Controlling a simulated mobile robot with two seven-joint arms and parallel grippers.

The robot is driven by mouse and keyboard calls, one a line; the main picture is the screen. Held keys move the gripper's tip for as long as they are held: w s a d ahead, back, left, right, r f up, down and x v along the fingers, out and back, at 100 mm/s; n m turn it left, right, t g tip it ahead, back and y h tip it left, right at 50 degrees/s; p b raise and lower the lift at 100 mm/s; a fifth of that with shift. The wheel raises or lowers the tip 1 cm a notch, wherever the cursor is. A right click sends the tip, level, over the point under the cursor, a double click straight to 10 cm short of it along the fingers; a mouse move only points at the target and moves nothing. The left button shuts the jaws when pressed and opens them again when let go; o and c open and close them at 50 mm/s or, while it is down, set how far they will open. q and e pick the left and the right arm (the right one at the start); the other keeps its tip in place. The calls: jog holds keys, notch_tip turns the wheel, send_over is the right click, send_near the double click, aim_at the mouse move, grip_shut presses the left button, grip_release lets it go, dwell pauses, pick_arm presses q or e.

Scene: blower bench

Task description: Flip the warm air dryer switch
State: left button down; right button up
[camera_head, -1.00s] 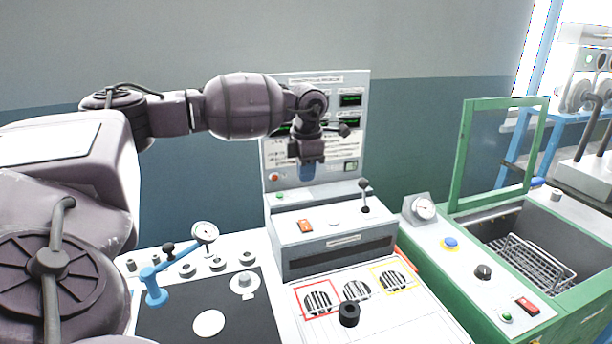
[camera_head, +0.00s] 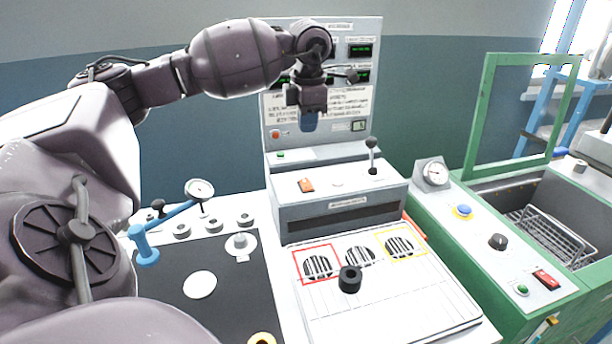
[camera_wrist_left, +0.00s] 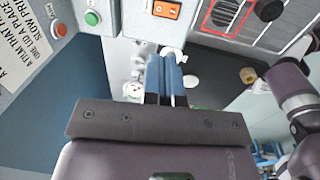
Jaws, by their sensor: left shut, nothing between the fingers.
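An orange rocker switch (camera_head: 306,185) sits on the sloped top of the grey-white box unit (camera_head: 345,185), left of a black-knobbed lever (camera_head: 372,157). The orange switch also shows at the top of the left wrist view (camera_wrist_left: 166,9). No readable label shows which switch is the dryer's. My left gripper (camera_head: 309,122) points down in front of the upright panel, above the orange switch in the picture and apart from it. Its blue fingers are together and empty, seen also in the left wrist view (camera_wrist_left: 168,72). My right gripper is out of view.
A panel with green displays (camera_head: 360,50) stands behind the box. A white plate with vents (camera_head: 385,295) and a black knob (camera_head: 350,279) lies in front. A green bench (camera_head: 480,250) with a red switch (camera_head: 546,279) stands right. A blue lever (camera_head: 146,245) stands left.

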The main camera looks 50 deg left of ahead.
aim_at(304, 181)
pick_arm(q)
jog(key=shift+s+f, duration=0.15)
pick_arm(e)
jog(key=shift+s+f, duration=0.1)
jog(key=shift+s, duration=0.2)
pick_arm(q)
jog(key=f, duration=0.4)
jog(key=a+f, duration=0.1)
jog(key=f, duration=0.3)
jog(key=f+b, duration=0.1)
jog(key=f, duration=0.3)
jog(key=shift+w+a+f, duration=0.1)
jog(key=shift+w+a, duration=0.1)
jog(key=shift+w, duration=0.15)
jog(key=shift+f, duration=0.6)
jog(key=shift+a+f, duration=0.1)
jog(key=shift+f, duration=0.1)
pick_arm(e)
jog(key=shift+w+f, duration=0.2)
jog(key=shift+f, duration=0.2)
